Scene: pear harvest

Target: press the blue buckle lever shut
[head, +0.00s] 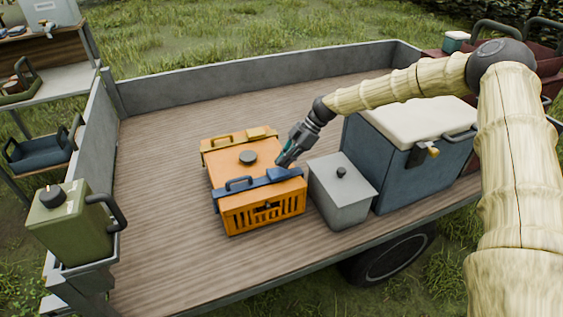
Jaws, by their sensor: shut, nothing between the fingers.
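A yellow buckle (240,139) lies along the far edge. My gripper (283,163) is shut and empty, pointing down at the right part of the blue lever. It looks very near or touching; I cannot tell which.
A grey lidded box (342,196) stands close right of the crate, and a blue cooler with a white lid (416,125) is beyond it. A green can (68,226) sits at the left edge. The bed (160,230) left of the crate is clear; low grey walls edge it.

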